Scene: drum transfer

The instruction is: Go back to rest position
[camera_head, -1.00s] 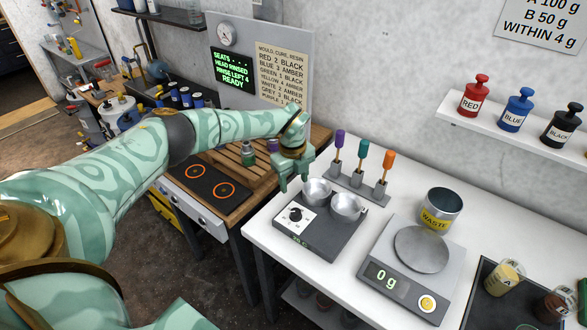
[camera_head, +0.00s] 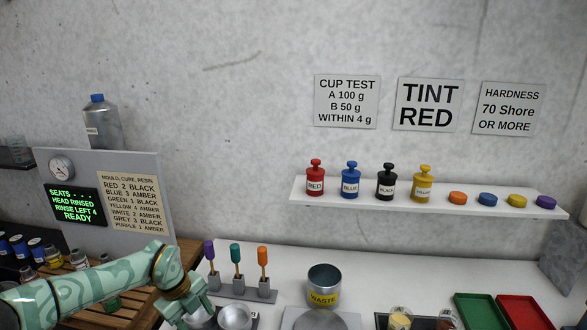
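My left arm comes in from the left, and its gripper (camera_head: 188,314) is at the lower left of the head view, by the metal cups (camera_head: 235,317) on the white bench. The gripper's fingertips are cut off or hidden at the bottom edge, so I cannot tell whether it is open or shut. My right gripper is not in view.
Three colored-handled tools stand in a grey rack (camera_head: 240,290). A waste cup (camera_head: 324,287) stands right of them. A wall shelf (camera_head: 440,203) holds tint bottles and colored caps. Green (camera_head: 483,312) and red (camera_head: 524,312) trays lie at the right. A display panel (camera_head: 110,170) stands left.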

